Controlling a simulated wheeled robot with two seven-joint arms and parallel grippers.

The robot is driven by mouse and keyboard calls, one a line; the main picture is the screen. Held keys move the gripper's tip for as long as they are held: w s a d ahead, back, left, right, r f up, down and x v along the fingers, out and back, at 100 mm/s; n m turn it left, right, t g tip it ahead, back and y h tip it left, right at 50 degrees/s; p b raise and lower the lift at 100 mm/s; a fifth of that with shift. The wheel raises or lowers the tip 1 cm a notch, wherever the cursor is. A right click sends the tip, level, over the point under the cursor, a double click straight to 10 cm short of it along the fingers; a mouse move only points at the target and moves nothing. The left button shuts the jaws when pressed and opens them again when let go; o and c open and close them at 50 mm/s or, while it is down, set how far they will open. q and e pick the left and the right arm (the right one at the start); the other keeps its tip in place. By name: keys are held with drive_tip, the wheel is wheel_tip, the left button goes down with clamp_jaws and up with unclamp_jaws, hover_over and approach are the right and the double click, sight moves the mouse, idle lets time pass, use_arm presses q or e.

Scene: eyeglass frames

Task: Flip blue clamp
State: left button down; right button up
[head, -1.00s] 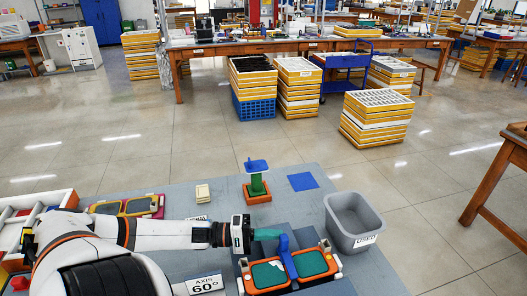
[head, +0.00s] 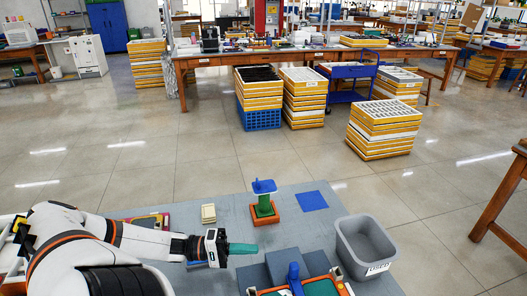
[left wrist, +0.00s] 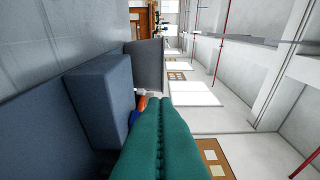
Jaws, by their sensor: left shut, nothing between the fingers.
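The blue clamp (head: 294,277) stands upright at the middle of the orange fixture (head: 333,275) at the bottom edge of the head view, whose lower part is cut off. Green panels show inside the fixture's orange frame. My left gripper (head: 243,248), with teal fingers, is shut and empty. It is above the grey table, up and left of the clamp and apart from it. In the left wrist view the closed teal fingers (left wrist: 162,145) fill the lower middle, and a small bit of blue and orange shows beside them, mostly hidden. My right gripper is not in view.
A green post with a blue top (head: 264,199) stands on an orange base beyond the gripper. A blue square (head: 312,201) lies on the table (head: 225,197). A grey bin (head: 347,255) stands to the right. Grey blocks (head: 284,264) lie between gripper and fixture.

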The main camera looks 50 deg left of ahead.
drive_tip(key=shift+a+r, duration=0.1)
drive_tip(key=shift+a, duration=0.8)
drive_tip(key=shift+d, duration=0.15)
